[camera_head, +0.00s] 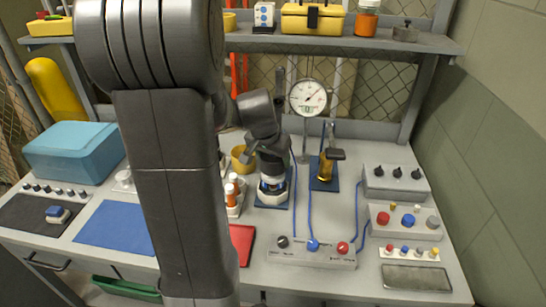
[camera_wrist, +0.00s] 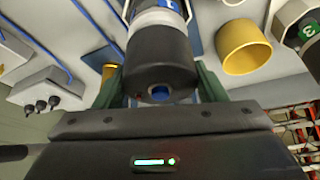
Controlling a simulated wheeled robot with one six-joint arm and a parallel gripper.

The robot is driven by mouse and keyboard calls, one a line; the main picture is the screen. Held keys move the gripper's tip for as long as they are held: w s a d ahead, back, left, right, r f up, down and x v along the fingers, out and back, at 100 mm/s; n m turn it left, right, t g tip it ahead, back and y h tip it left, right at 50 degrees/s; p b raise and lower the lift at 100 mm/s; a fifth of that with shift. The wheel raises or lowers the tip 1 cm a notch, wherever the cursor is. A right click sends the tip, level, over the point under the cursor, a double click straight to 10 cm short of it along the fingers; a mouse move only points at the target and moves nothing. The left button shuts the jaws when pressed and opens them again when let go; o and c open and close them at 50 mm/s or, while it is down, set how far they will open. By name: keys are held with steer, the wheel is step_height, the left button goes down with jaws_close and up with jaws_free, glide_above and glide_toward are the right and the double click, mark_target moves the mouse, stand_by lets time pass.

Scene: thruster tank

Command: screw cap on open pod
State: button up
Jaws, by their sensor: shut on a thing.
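My gripper (camera_head: 272,170) is over the pod stand in the middle of the bench in the head view. The pod (camera_head: 272,189), white and dark with a blue band, stands upright below it on a blue mat. In the wrist view, my gripper (camera_wrist: 158,92) has its greenish fingers on both sides of a dark round cap (camera_wrist: 160,60) with a blue centre. The cap is in line with the white pod body (camera_wrist: 158,20), which has a blue label, and looks against it. I cannot tell how far the threads are engaged. My fingers hide part of the joint.
A yellow cup (camera_head: 240,158) and a white rack with orange-topped containers (camera_head: 232,196) stand left of the pod. A dial gauge (camera_head: 308,97) and a brass cylinder (camera_head: 326,166) are to its right. A control box (camera_head: 312,252) with blue cables lies in front.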

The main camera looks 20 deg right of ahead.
steer(key=shift+f+b, duration=1)
stand_by(0.4)
steer(key=o, duration=1.1)
steer(key=shift+c, duration=0.2)
steer(key=shift+r, duration=0.1)
steer(key=v, duration=1.3)
steer(key=shift+s+r, duration=0.15)
steer(key=shift+r, duration=0.15)
